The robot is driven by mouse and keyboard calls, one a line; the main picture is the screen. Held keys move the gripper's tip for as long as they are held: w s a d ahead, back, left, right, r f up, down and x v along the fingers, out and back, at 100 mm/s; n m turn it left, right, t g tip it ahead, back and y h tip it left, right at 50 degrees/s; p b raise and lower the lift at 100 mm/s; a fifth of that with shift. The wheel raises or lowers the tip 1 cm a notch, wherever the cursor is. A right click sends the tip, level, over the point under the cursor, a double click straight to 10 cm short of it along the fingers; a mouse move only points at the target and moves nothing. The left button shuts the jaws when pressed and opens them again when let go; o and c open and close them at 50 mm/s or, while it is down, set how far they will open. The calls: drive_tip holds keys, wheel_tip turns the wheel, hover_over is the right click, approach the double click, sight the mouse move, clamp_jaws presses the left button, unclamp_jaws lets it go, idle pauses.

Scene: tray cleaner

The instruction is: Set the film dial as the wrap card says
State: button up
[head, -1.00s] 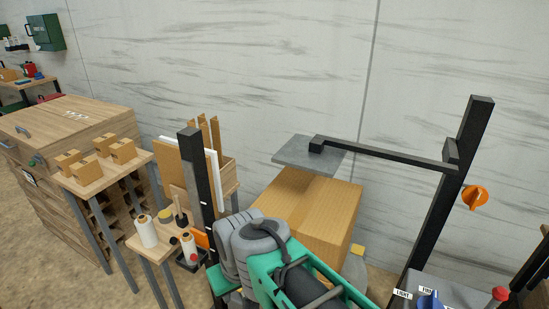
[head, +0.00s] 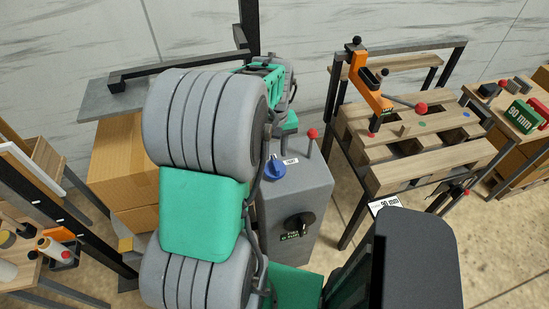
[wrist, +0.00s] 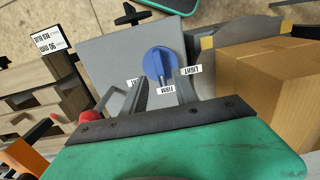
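The film dial is a blue knob (head: 275,169) on top of a grey box (head: 312,190); it also shows in the wrist view (wrist: 159,62). Labels FIRM and LIGHT lie around it, with another label partly hidden behind a finger. The knob's ridge runs roughly toward FIRM; its exact setting is hard to tell. My gripper (wrist: 163,84) is open, its fingers on either side of the knob's near edge; contact cannot be told. In the head view my arm hides the fingertips. A white card (wrist: 50,41) with black text, probably the wrap card, is too small to read fully.
A red-tipped lever (head: 312,134) stands on the box beside the dial. A black knob (head: 298,225) is on its front. Cardboard boxes (head: 120,165) stand left. A pallet-topped table (head: 425,150) with an orange clamp (head: 368,85) is to the right.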

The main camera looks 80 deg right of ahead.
sight(275, 161)
wheel_tip(275, 161, down, 5)
drive_tip(key=shift+f+p, duration=0.1)
drive_tip(key=shift+p, duration=0.25)
drive_tip(key=shift+c, duration=0.2)
clamp_jaws()
